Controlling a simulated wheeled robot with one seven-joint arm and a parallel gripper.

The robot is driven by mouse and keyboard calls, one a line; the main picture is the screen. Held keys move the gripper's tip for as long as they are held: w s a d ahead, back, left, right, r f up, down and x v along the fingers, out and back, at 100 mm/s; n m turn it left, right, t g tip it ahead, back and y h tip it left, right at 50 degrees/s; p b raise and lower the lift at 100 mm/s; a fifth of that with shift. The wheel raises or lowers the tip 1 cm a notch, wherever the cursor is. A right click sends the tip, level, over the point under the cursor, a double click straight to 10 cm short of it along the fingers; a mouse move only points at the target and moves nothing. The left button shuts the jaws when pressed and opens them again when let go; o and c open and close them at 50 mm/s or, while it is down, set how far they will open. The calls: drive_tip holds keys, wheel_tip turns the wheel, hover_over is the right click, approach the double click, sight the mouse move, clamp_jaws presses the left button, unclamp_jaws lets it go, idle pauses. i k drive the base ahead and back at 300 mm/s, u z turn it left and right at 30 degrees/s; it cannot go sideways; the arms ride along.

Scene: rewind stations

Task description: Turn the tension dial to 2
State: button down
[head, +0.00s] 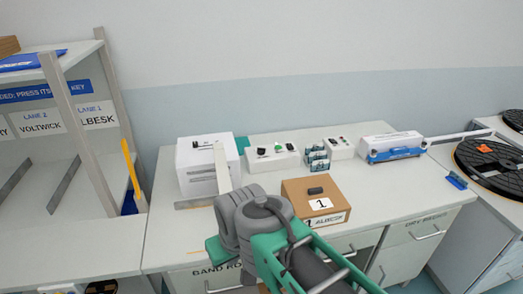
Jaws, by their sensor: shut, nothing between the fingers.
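No tension dial can be made out for certain in the head view. A low white unit (288,160) at the back of the worktop carries small dark and green parts. A smaller white unit (342,153) to its right has dark parts on top. I cannot tell whether either part is the dial, and no dial numbers are legible. My arm's grey wrist (252,215) is in front of the worktop, apart from both units in the picture. My gripper's fingers are not visible; the wrist appears to hide them.
A cardboard box (296,190) marked 1, with a dark piece on top, is right of my wrist. A large white box (196,172) stands left. A white-and-blue device (392,146) and a black reel (490,166) are right. The worktop's right front (395,195) is clear.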

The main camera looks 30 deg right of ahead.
sight(260, 151)
drive_tip(key=u, duration=0.05)
drive_tip(key=k, duration=0.5)
drive_tip(key=z, duration=1.9)
drive_tip(key=i, duration=1.2)
drive_tip(key=u, duration=1.65)
drive_tip(key=i, duration=0.5)
drive_tip(key=u, duration=0.05)
